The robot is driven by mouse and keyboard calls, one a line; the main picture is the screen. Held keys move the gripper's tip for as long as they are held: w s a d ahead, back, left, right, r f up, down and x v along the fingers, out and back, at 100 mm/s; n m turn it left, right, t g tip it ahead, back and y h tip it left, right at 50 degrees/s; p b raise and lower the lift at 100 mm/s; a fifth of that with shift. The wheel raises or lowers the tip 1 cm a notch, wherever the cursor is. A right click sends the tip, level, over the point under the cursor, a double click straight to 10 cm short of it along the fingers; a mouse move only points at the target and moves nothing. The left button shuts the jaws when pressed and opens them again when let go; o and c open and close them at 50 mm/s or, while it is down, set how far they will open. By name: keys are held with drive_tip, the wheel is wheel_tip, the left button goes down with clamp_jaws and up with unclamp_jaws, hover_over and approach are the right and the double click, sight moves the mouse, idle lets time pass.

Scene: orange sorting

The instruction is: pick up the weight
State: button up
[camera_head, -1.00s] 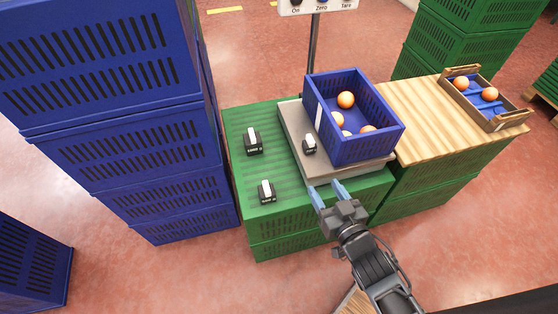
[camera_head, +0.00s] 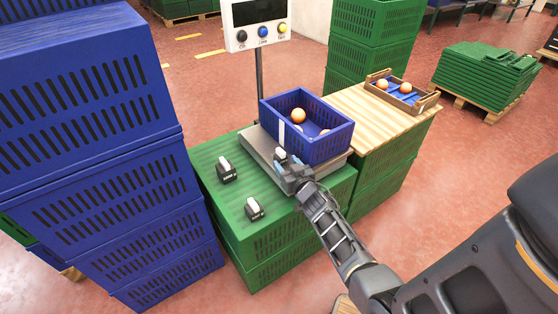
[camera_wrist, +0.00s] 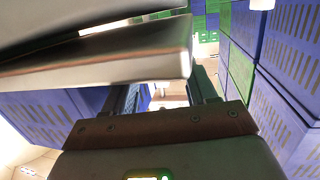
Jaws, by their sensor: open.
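Three black weights with pale handles are in the head view. One weight (camera_head: 281,154) stands on the grey scale platform (camera_head: 262,152), beside the blue crate. Two others, a far weight (camera_head: 226,171) and a near weight (camera_head: 253,209), stand on the green crate top left of the scale. My gripper (camera_head: 287,162) is open at the scale's front edge, close to the weight on the platform and partly covering it. I cannot tell whether they touch. In the wrist view the open fingers (camera_wrist: 165,95) show below a large pale metal edge; no weight is clear there.
A blue crate (camera_head: 335,145) with oranges sits on the scale, right beside my gripper. The scale's display (camera_head: 257,22) stands on a post behind. Tall blue crates (camera_head: 120,170) rise at left. A small tray (camera_head: 425,103) with oranges rests on the wooden top (camera_head: 350,100).

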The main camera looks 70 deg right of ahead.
sight(283, 161)
drive_tip(key=b+x, duration=0.1)
drive_tip(key=x, duration=0.1)
drive_tip(key=b+x, duration=0.1)
drive_tip(key=shift+w+d+f, duration=0.2)
drive_tip(key=shift+w+f, duration=0.05)
drive_tip(key=shift+f, duration=0.05)
drive_tip(key=shift+w+d+b, duration=0.3)
drive_tip(key=shift+w+d, duration=0.1)
drive_tip(key=shift+w, duration=0.1)
drive_tip(key=shift+r, duration=0.1)
drive_tip(key=shift+c, duration=0.2)
drive_tip(key=c, duration=0.9)
